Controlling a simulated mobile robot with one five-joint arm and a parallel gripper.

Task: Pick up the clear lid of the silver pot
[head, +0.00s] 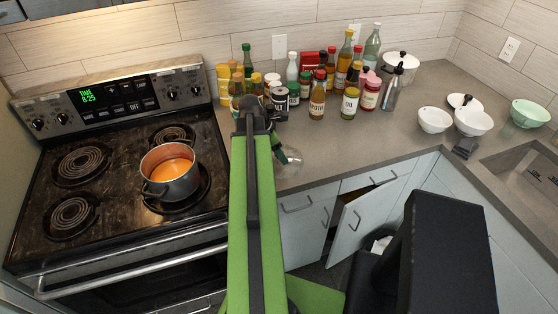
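The silver pot (170,172) stands uncovered on the front right coil of the stove, with orange liquid inside. A clear, glassy round thing, which looks like the lid (291,158), is on the counter just right of my arm's far end. Its left part is hidden behind my arm. My green and black arm reaches forward over the counter edge. My gripper (279,142) is mostly hidden behind the arm, close to the clear lid. I cannot see its fingertips clearly, nor whether they touch the lid.
The coil stove (80,207) fills the left. Several bottles and jars (317,95) crowd the counter behind my arm. A white pot (401,66), white bowls (435,120) and a sink (530,180) are at the right. A cabinet door (360,215) hangs open below. Counter right of the lid is clear.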

